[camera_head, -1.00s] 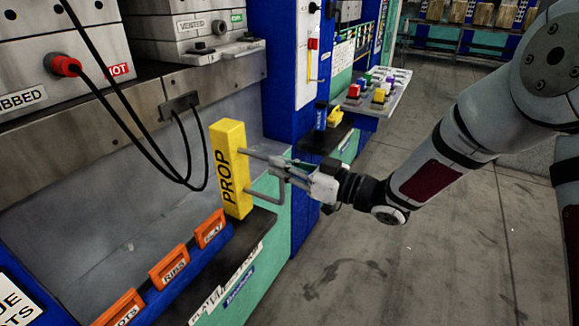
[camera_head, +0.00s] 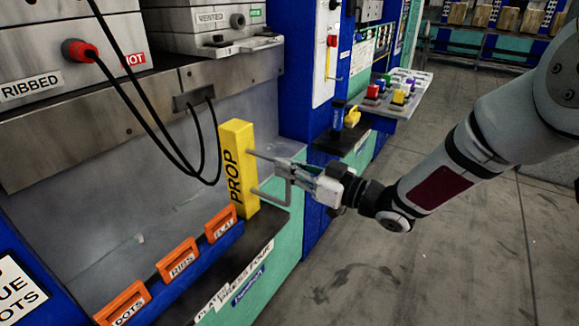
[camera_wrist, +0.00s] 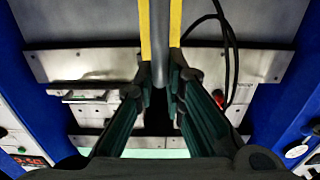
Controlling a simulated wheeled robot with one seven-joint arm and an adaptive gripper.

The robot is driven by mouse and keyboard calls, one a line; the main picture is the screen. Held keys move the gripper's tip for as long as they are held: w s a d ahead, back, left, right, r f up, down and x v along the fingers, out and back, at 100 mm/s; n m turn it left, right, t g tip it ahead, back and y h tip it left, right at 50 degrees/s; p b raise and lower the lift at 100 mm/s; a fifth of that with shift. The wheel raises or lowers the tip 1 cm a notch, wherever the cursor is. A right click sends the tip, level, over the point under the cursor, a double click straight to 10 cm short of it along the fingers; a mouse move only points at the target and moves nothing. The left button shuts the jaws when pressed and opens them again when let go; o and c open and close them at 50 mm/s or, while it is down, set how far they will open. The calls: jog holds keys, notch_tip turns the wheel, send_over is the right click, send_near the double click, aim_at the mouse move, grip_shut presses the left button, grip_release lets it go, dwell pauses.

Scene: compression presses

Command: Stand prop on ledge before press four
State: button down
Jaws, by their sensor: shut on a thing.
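The yellow prop (camera_head: 238,170), lettered PROP, is upright with a grey metal handle on its right side. My gripper (camera_head: 296,176) is shut on the handle, which also shows as a grey bar (camera_wrist: 159,45) between my fingers in the wrist view. The yellow prop body (camera_wrist: 145,32) is just beyond the fingertips (camera_wrist: 160,88). The prop's base is at the right part of the dark ledge (camera_head: 250,240), close to the FLAT holder. I cannot tell whether the base touches the ledge. The ledge's front label is partly readable and seems to include FOUR.
Orange holders marked DOTS, RIBS (camera_head: 178,260) and FLAT (camera_head: 220,226) line the ledge left of the prop. A blue post (camera_head: 305,110) stands to the right. The floor at right is open.

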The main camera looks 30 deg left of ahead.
jog(key=c, duration=1.6)
grip_release()
jog(key=shift+f, duration=0.1)
jog(key=d, duration=1.2)
jog(key=shift+s, duration=0.4)
